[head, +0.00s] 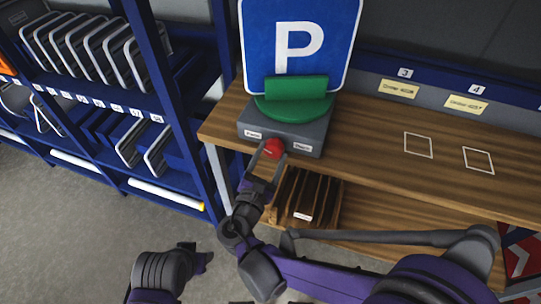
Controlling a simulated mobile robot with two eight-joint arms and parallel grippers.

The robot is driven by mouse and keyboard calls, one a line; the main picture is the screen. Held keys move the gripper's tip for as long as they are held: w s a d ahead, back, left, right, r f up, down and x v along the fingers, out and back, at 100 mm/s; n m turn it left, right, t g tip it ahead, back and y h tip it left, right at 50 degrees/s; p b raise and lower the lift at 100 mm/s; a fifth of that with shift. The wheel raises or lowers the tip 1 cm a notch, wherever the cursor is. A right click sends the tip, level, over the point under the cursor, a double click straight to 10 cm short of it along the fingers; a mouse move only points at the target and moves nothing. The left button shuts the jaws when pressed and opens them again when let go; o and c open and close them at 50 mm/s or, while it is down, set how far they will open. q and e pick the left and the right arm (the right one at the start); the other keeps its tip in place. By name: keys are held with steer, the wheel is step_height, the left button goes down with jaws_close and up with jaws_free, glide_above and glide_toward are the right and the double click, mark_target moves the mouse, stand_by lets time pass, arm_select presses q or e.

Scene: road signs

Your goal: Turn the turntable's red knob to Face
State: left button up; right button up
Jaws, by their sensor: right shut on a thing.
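The turntable is a grey box (307,140) with a green round plate (325,106) on top, standing at the left end of the wooden bench. A blue sign with a white P (337,60) stands upright on it, behind a green block. The red knob (272,146) is on the box's front, between two small white labels whose words are too small to read surely. My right gripper (268,154) is shut on the red knob, a finger on each side. The knob's exact pointing direction is unclear. My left gripper (202,258) is low at the bottom, away from the bench; its jaws are unclear.
The wooden bench (375,135) is clear right of the turntable, with two white outlined squares under yellow cards numbered 3 and 4. A slotted wooden rack (310,197) is below the bench. A blue shelf (185,130) with several metal-framed items stands left.

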steer(key=shift+n, duration=2)
steer(key=shift+r, duration=0.1)
steer(key=o, duration=1.4)
steer(key=shift+s, duration=0.1)
